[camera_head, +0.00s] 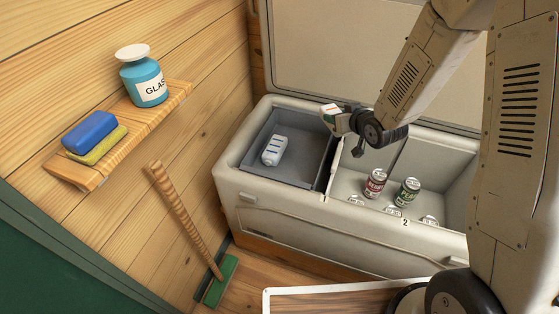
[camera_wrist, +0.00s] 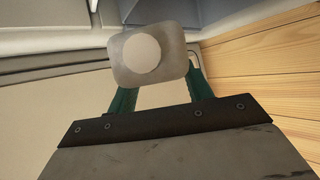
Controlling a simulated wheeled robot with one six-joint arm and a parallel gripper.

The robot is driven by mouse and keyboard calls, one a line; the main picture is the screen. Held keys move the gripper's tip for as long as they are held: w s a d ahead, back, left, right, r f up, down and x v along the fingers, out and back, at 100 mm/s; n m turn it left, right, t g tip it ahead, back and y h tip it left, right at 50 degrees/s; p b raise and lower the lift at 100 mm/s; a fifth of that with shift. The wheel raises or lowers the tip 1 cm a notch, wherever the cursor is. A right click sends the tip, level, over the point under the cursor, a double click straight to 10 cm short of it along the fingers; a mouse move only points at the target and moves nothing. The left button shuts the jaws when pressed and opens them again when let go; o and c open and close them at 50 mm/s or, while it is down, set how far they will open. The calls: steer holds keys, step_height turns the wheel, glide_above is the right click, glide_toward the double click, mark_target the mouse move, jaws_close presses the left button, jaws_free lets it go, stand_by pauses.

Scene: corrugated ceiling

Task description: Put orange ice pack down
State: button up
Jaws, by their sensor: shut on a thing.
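My gripper (camera_head: 347,118) is shut on a pale pack with a small orange patch, the orange ice pack (camera_head: 329,119). It holds the pack above the right part of the open chest's grey tray, near the divider. In the wrist view, the pack (camera_wrist: 172,71) shows a blunt end with a round pale disc, between the green fingers (camera_wrist: 160,88). The grey tray (camera_head: 262,163) fills the chest's left side. A white ice pack with dark marks (camera_head: 274,150) lies in it, towards the left.
The chest (camera_head: 290,207) has its lid (camera_head: 330,50) raised behind. Its right bay holds a red can (camera_head: 376,184), a green can (camera_head: 407,192) and several can tops. A wall shelf (camera_head: 150,122) holds a bottle and sponges. A broom (camera_head: 185,218) leans on the wall.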

steer(key=s+a+n+g+y, duration=0.65)
steer(key=a+n, duration=0.25)
steer(key=a, duration=0.3)
step_height(320, 180, down, 7)
steer(key=shift+a+r+n+y, duration=0.15)
steer(key=shift+r+n+y, duration=0.05)
steer(key=shift+n+y, duration=0.25)
steer(key=shift+g, duration=0.25)
step_height(320, 180, down, 4)
steer(key=shift+s+f, duration=0.1)
steer(key=shift+c, duration=0.6)
steer(key=shift+f, duration=0.15)
steer(key=shift+c, duration=1.2)
steer(key=o, duration=1.5)
steer(key=shift+f, duration=0.1)
steer(key=shift+c, duration=0.2)
steer(key=shift+o, duration=0.2)
